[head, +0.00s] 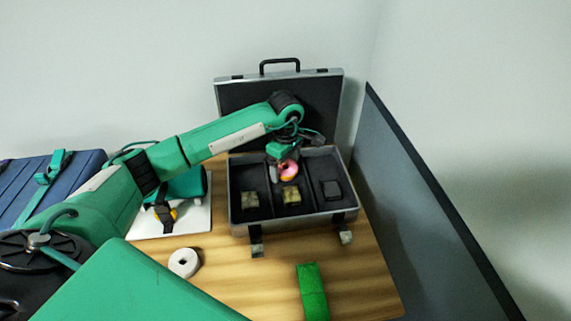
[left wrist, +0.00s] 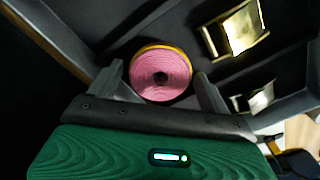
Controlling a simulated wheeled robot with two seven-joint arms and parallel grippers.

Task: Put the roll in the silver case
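The silver case (head: 234,222) stands open on the wooden table, its dark-lined lid (head: 240,100) raised at the back. Dividers split its tray into compartments. The pink roll (head: 289,170) with a yellow-orange rim is at the fingertips of my left gripper (head: 281,166), over the middle part of the tray. In the left wrist view the roll (left wrist: 160,73) sits between the two fingers of the left gripper (left wrist: 162,82), which appear closed against its sides. I cannot tell whether the roll touches the tray floor. My right gripper is not in view.
Brassy blocks (head: 291,195) (head: 250,199) and a dark block (head: 332,190) lie in the tray. A white ring (head: 184,262) and a green block (head: 312,290) lie in front. A white board (head: 196,219) and blue case (head: 75,165) are left; a grey panel (head: 420,200) is right.

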